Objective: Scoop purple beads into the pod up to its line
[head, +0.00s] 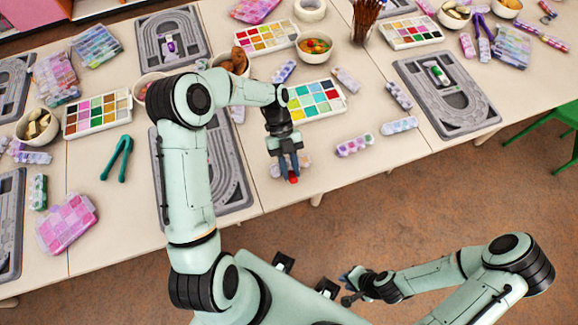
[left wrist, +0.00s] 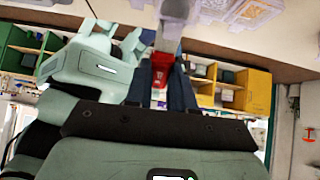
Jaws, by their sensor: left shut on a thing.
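My left gripper (head: 290,178) is at the front edge of the table, shut on a small red piece (head: 293,177). In the left wrist view the red piece (left wrist: 163,70) sits between the two dark fingers (left wrist: 160,88), and a pale part lies beyond it. I cannot tell whether they are one tool. My right gripper (head: 352,285) hangs over the floor, away from the table; its jaws are too small to read. A small purple-and-white item (head: 170,45) stands on a far grey board. I cannot tell which thing is the pod or where loose purple beads lie.
My left arm partly covers the near grey board (head: 233,190). Paint-like trays (head: 315,101), bowls (head: 314,47), a brush cup (head: 364,22) and teal tweezers (head: 117,158) crowd the table. A pink bead box (head: 67,224) lies left. A green chair (head: 561,130) stands right.

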